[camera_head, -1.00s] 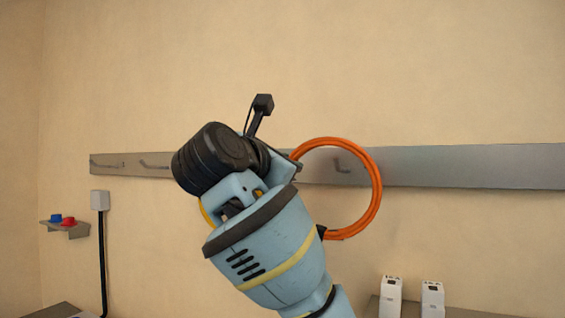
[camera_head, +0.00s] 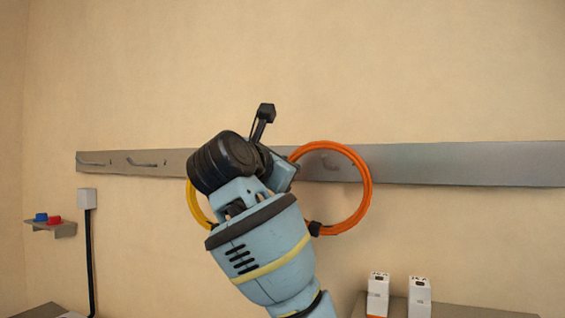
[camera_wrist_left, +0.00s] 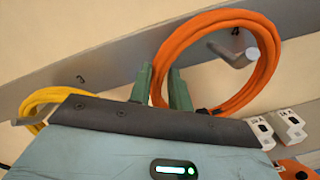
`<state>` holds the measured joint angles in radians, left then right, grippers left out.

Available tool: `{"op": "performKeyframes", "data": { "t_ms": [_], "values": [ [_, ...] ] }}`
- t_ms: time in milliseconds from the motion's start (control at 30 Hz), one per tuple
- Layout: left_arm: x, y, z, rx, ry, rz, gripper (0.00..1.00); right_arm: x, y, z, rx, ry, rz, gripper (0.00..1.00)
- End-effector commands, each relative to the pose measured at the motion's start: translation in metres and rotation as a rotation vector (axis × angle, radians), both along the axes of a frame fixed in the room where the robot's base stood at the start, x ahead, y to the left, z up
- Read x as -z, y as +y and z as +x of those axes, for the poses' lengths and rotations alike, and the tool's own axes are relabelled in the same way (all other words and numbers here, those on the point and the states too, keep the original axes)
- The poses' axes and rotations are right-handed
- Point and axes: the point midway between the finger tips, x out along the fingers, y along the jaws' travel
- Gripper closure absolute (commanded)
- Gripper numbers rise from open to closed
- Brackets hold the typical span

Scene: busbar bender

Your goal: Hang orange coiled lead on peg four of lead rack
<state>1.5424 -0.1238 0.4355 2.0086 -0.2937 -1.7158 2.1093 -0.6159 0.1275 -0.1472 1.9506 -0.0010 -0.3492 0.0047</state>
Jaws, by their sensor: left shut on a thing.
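The orange coiled lead (camera_head: 366,190) is a round loop in front of the lead rack (camera_head: 450,165), a long grey rail on the wall. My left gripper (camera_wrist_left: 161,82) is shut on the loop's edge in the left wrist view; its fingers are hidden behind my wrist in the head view. Peg four (camera_wrist_left: 232,53), under the label 4, appears inside the loop's outline (camera_wrist_left: 262,85). The peg also shows faintly through the loop in the head view (camera_head: 329,164). I cannot tell whether the loop is around the peg or in front of it. My right gripper is out of view.
A yellow coiled lead (camera_wrist_left: 45,100) hangs at the rack near label 3, partly behind my arm in the head view (camera_head: 195,205). Bare pegs (camera_head: 142,162) are farther left. White boxes (camera_head: 378,295) stand below right. A small shelf (camera_head: 50,227) holds blue and red items.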

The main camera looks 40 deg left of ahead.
Motion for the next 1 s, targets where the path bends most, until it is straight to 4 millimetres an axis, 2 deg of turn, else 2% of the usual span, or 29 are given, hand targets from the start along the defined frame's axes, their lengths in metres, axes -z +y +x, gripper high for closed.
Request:
{"op": "performKeyframes", "data": {
  "t_ms": [500,1000],
  "values": [
    [0.016,0.002,0.007,0.0,-0.005,0.0,1.0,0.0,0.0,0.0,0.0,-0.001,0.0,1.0],
    [0.017,0.002,0.007,-0.001,-0.005,0.001,1.0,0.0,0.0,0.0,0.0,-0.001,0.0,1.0]
  ]
}}
